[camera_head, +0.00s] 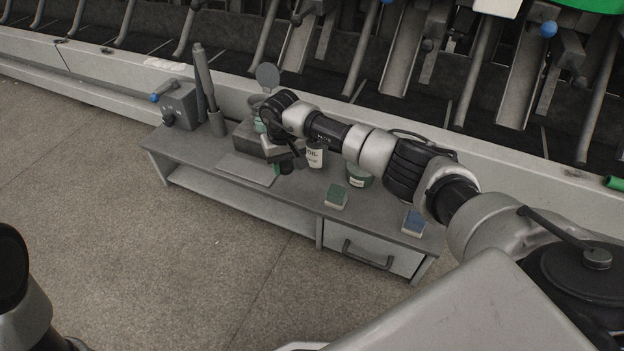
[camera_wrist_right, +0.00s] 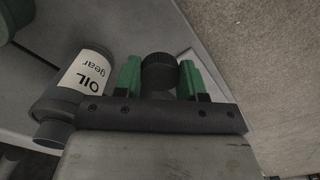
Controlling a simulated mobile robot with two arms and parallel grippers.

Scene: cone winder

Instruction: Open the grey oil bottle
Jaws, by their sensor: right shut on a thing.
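The grey oil bottle (camera_head: 315,158), with a white OIL label, stands on the grey bench, just right of my right gripper (camera_head: 285,166). It also shows at the left of the right wrist view (camera_wrist_right: 62,98), labelled "OIL gear", with a plain grey neck or cap at its top; I cannot tell which. In that view my right gripper (camera_wrist_right: 160,82) has its green fingers on either side of a round black cap (camera_wrist_right: 160,70) and is shut on it, apart from the bottle. My left gripper is out of view.
The bench (camera_head: 245,202) has a flat grey plate (camera_head: 246,168) below the gripper. A green tin (camera_head: 358,175), a green block (camera_head: 336,197) and a blue block (camera_head: 413,223) stand to the right. A grey control box (camera_head: 178,102) and upright rods are at the left.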

